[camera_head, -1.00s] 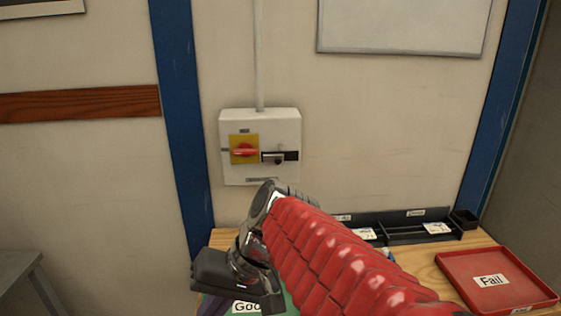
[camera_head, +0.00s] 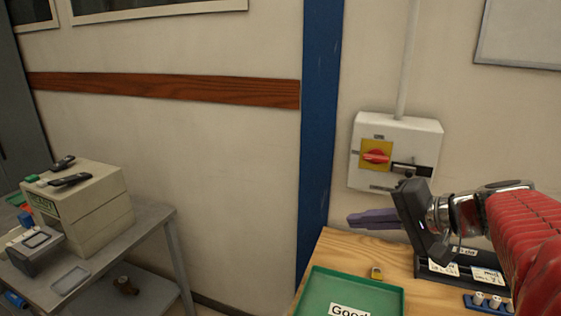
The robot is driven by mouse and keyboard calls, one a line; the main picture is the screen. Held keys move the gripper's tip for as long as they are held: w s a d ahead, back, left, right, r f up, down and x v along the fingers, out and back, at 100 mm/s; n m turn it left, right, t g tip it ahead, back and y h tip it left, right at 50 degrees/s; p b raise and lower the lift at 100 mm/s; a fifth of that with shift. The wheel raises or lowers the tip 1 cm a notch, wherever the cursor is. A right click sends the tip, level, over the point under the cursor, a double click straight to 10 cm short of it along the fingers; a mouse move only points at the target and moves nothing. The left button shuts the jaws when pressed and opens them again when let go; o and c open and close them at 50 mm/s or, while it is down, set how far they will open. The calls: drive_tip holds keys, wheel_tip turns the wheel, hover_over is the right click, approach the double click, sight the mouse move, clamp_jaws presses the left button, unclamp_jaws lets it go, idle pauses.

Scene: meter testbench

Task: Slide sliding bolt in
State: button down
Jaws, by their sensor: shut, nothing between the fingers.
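The sliding bolt (camera_head: 409,170) is a small dark and grey piece on a black strip at the lower right of a white wall box (camera_head: 425,138). It sits right of a red rotary knob (camera_head: 376,156) on a yellow plate. My gripper (camera_head: 350,219) has purple fingers that point left, just below the box and apart from it in the picture. The fingers look shut and empty. The black gripper body reaches up close to the box's lower right and may cover a little of it. How far the bolt is slid is too small to tell.
A blue post (camera_head: 318,120) stands left of the box. A grey table (camera_head: 150,232) with equipment is far left.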

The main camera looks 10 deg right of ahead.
drive_tip(key=d+r+m+t+h, duration=0.2)
drive_tip(key=d+r+m+h, duration=0.1)
drive_tip(key=d, duration=0.9)
drive_tip(key=s+d+r+m+t+h, duration=0.1)
drive_tip(key=d+h, duration=0.4)
drive_tip(key=d, duration=0.7)
wheel_tip(320, 180, up, 2)
drive_tip(key=shift+s+d+r+m+t, duration=0.25)
drive_tip(key=shift+m+t, duration=0.25)
drive_tip(key=shift+m, duration=0.4)
drive_tip(key=shift+a, duration=0.1)
approach(404, 171)
drive_tip(key=w+d, duration=0.1)
drive_tip(key=w+f, duration=0.1)
drive_tip(key=shift+w+d+f, duration=0.15)
drive_tip(key=shift+w+d, duration=0.2)
drive_tip(key=shift+d, duration=0.05)
